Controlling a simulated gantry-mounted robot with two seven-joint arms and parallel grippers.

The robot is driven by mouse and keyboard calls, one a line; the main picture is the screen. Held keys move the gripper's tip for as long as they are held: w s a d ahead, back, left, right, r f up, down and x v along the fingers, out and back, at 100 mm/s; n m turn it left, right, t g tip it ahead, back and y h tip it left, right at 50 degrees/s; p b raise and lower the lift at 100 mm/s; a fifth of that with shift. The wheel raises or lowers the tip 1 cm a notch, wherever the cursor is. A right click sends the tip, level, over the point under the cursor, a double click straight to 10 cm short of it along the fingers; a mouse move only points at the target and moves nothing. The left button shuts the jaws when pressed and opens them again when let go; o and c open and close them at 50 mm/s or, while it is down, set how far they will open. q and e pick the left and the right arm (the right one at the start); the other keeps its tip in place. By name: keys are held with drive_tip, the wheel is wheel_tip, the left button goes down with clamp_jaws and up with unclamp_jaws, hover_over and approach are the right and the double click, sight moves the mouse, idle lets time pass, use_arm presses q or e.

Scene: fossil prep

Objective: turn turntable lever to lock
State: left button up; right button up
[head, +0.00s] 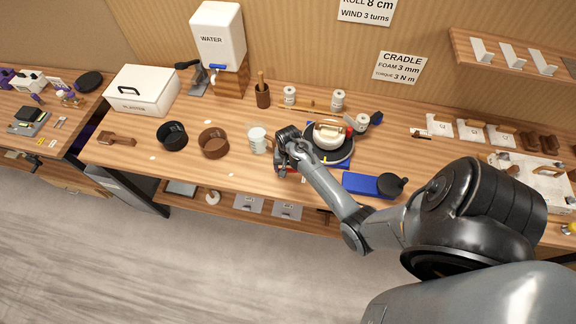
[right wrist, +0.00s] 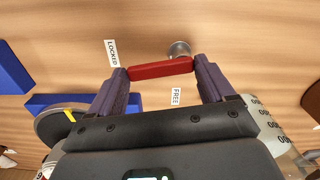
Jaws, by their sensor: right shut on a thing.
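The turntable (head: 345,158) stands on the bench with a pale ring-shaped piece on top. Its red lever (right wrist: 160,69) shows in the right wrist view as a short red bar beside a round metal knob (right wrist: 179,48). A LOCKED label (right wrist: 112,53) lies past the lever's left end and a FREE label (right wrist: 176,96) lies below its right part. My right gripper (head: 282,160) is at the turntable's left front side. In the right wrist view its two purple fingers (right wrist: 161,78) are shut on the red lever's two ends. My left gripper is not in view.
A white cup (head: 257,141) stands just left of my right gripper. A blue block (head: 368,184) with a black round thing lies at the right front. Brown (head: 213,143) and black (head: 172,135) round bands sit farther left. Small jars stand behind.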

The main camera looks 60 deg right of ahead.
drive_tip(key=shift+s+a+m, duration=0.1)
drive_tip(key=shift+a+m, duration=0.15)
drive_tip(key=shift+m, duration=0.65)
drive_tip(key=o, duration=0.9)
drive_tip(key=shift+r, duration=0.55)
wheel_tip(320, 180, up, 10)
drive_tip(key=shift+f+b, duration=0.1)
drive_tip(key=shift+b, duration=0.75)
